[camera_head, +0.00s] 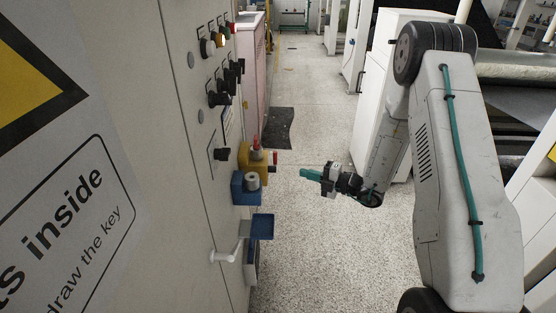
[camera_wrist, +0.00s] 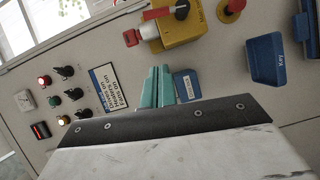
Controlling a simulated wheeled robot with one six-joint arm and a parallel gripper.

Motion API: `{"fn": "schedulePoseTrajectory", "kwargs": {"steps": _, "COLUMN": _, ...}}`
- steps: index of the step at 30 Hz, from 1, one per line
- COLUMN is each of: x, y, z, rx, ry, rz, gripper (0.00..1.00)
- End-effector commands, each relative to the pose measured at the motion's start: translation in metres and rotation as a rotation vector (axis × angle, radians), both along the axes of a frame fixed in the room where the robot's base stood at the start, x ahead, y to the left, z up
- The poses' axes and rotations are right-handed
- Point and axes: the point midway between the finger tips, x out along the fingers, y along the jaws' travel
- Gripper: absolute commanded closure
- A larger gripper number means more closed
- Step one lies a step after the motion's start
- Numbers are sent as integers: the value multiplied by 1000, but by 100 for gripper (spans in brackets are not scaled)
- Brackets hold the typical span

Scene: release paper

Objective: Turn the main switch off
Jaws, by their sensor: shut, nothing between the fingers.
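My gripper (camera_head: 312,174) has teal fingers, shut and empty, pointing left toward the grey cabinet front, with a gap between them and the panel. The shut fingers also show in the wrist view (camera_wrist: 157,84), below a yellow switch box (camera_wrist: 180,27). This box carries a black rotary knob (camera_wrist: 182,9) and a red handle piece (camera_wrist: 157,13). In the head view, a yellow box (camera_head: 258,165) with red parts sticks out from the cabinet, left of my gripper. A separate black switch (camera_head: 222,154) sits on the panel beside it.
A blue box (camera_head: 244,188) and a blue tray (camera_head: 262,225) protrude below the yellow box. A white handle (camera_head: 224,256) sticks out lower down. Buttons and knobs (camera_head: 207,48) line the upper panel. The speckled aisle floor (camera_head: 310,115) is mostly clear.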

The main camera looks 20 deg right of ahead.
Motion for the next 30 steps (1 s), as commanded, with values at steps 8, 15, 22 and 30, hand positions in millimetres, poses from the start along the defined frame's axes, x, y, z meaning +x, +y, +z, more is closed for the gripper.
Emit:
{"fn": "schedulePoseTrajectory", "kwargs": {"steps": 8, "x": 18, "y": 30, "z": -1, "rx": 21, "ry": 21, "rz": 14, "gripper": 100}}
{"fn": "schedulePoseTrajectory", "kwargs": {"steps": 15, "x": 54, "y": 67, "z": -4, "rx": 20, "ry": 20, "rz": 14, "gripper": 100}}
{"fn": "schedulePoseTrajectory", "kwargs": {"steps": 22, "x": 86, "y": 72, "z": -8, "rx": 20, "ry": 19, "rz": 7, "gripper": 100}}
{"fn": "schedulePoseTrajectory", "kwargs": {"steps": 30, "x": 104, "y": 61, "z": -11, "rx": 20, "ry": 20, "rz": 7, "gripper": 100}}
